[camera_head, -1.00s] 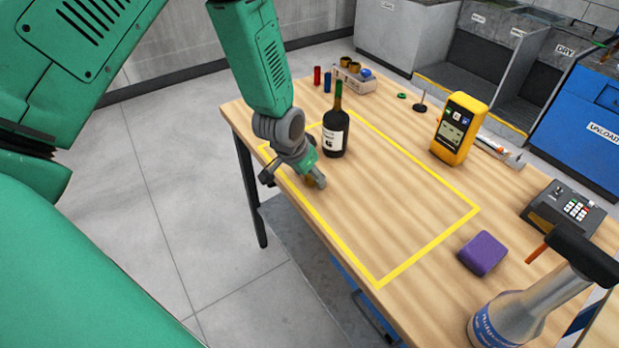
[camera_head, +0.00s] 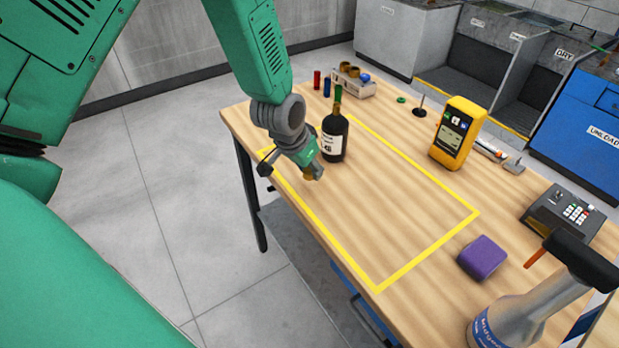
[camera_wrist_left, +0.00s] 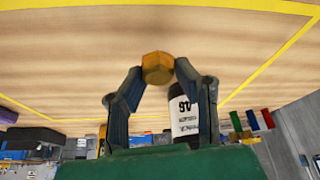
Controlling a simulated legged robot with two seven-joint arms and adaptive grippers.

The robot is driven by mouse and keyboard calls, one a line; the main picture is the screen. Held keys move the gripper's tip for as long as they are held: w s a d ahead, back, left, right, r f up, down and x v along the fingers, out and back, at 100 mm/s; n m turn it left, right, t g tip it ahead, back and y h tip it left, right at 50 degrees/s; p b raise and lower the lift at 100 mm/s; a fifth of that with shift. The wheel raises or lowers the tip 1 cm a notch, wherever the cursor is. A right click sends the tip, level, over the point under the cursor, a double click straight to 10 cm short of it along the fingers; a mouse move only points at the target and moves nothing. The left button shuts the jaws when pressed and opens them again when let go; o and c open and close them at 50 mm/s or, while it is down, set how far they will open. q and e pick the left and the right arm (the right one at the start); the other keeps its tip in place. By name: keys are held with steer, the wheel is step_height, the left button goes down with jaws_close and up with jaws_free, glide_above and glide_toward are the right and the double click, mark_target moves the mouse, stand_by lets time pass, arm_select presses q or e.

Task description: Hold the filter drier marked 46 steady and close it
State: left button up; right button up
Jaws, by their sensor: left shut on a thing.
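The filter drier (camera_head: 334,138) is a black bottle-shaped body with a white label and a green neck. It stands upright inside the yellow outline, and its mark is hard to read in the head view. In the left wrist view the filter drier (camera_wrist_left: 184,118) shows upside down behind one finger, partly hidden. My left gripper (camera_head: 312,174) is just left of and in front of it, above the table. It is shut on a brass hex cap (camera_wrist_left: 158,68), which sits between the fingertips. My right gripper is not in view.
A yellow meter (camera_head: 458,133), a purple block (camera_head: 482,257) and a keypad device (camera_head: 563,212) stand to the right. Red and blue pieces and a small tray (camera_head: 352,84) are behind. The outline's middle is clear.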

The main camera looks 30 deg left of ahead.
mark_target(309, 170)
arm_select(q)
step_height(309, 170, up, 7)
steer(key=shift+d+f, duration=0.15)
steer(key=shift+f, duration=0.05)
steer(key=shift+s+f, duration=0.1)
steer(key=shift+f, duration=0.05)
